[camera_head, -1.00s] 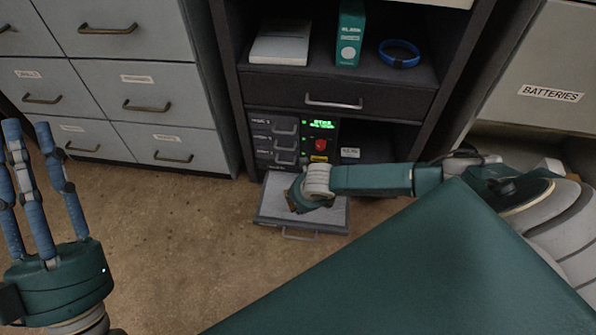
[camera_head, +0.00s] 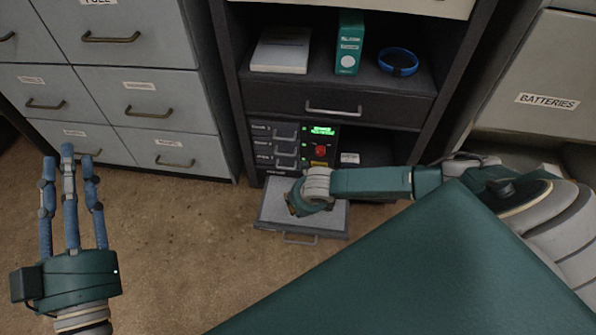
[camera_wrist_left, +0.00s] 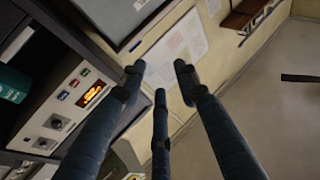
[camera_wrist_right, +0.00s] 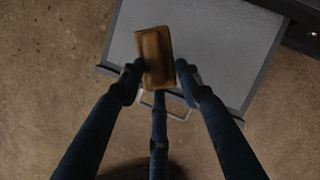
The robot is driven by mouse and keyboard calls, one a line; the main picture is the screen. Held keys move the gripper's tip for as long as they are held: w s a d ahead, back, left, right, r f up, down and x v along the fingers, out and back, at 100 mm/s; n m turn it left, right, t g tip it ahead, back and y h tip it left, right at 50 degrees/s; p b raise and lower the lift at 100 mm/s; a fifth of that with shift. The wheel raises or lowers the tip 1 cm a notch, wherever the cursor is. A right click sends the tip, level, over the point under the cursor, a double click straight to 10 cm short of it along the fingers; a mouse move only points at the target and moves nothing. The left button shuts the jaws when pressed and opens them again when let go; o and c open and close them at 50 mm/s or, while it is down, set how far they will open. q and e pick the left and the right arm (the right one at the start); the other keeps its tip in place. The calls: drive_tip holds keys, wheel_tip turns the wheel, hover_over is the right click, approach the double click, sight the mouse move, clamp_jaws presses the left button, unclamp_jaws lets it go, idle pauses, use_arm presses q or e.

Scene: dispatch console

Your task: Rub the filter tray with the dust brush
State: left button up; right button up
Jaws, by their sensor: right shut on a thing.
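The grey filter tray (camera_head: 329,220) is pulled out low at the front of the dark cabinet, with a wire handle on its front edge. It also shows in the right wrist view (camera_wrist_right: 225,45). My right gripper (camera_head: 298,208) is over the tray's left part, shut on the dust brush, a brown block (camera_wrist_right: 155,52) held between its fingertips. I cannot tell whether the brush touches the tray; its underside is hidden. My left gripper (camera_head: 69,160) is open and empty, fingers apart, at the far left, away from the tray.
The dark cabinet holds a control panel with a green display (camera_head: 321,130) and red button. Its shelf carries a white box (camera_head: 281,52), a teal box (camera_head: 349,45) and a blue ring (camera_head: 398,62). Grey drawers (camera_head: 150,100) stand left. Floor (camera_head: 190,230) left of the tray is clear.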

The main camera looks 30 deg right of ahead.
drive_tip(key=shift+r, duration=0.3)
drive_tip(key=shift+r+p, duration=0.2)
drive_tip(key=shift+p, duration=0.35)
drive_tip(key=shift+r+p, duration=0.25)
drive_tip(key=shift+p, duration=0.05)
use_arm(q)
wheel_tip(320, 180, down, 12)
drive_tip(key=a+g+y, duration=0.1)
drive_tip(key=g+y, duration=0.1)
drive_tip(key=g, duration=0.4)
drive_tip(key=shift+w+a+f, duration=0.15)
drive_tip(key=shift+a, duration=0.15)
use_arm(e)
drive_tip(key=shift+r, duration=0.15)
